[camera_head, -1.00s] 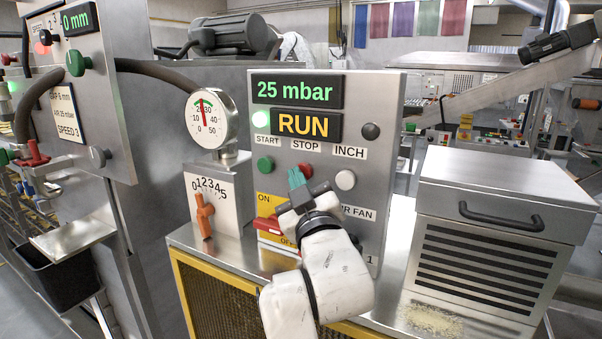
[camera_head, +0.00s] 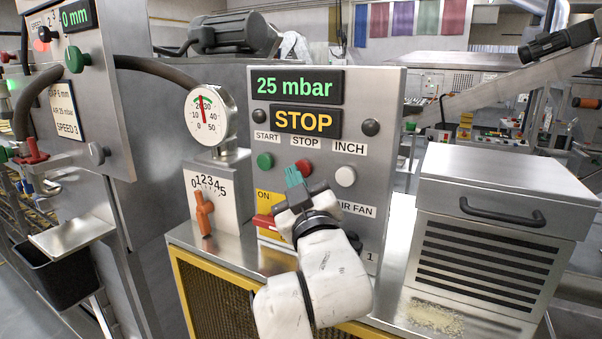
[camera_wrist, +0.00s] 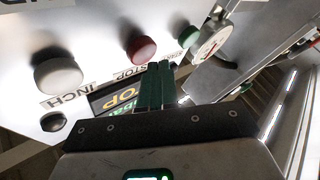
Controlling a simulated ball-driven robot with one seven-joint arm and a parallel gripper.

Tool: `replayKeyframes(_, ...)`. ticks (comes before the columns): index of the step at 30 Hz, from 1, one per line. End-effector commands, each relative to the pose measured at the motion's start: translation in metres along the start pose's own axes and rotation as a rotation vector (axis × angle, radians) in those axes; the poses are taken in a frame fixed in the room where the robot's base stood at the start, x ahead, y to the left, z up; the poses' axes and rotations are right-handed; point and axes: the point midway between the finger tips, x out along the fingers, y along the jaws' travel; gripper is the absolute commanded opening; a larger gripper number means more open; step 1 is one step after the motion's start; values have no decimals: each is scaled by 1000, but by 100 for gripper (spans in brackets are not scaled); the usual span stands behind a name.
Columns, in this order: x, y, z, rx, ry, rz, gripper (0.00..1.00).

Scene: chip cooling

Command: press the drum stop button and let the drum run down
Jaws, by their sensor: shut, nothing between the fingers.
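The red STOP button (camera_head: 305,168) sits on the grey control panel (camera_head: 375,240) between the green START button (camera_head: 265,161) and the white INCH button (camera_head: 345,176). My gripper (camera_head: 293,177) is shut and empty, its teal fingertips just left of and below the red button. The upper display (camera_head: 297,88) reads 25 mbar. The drum itself cannot be made out.
A round gauge (camera_head: 206,113) and an orange lever (camera_head: 204,213) on a numbered scale stand left of the panel. A red handle (camera_head: 265,221) lies close to my gripper's left side. A louvred metal box (camera_head: 490,245) stands at right.

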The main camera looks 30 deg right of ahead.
Motion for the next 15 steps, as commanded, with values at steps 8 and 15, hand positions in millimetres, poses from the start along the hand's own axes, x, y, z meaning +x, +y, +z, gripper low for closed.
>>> replayKeyframes(8, -2, -2, -2, 0, 0, 0, 0)
replayKeyframes(15, -8, -7, -5, 1, 3, -2, 0)
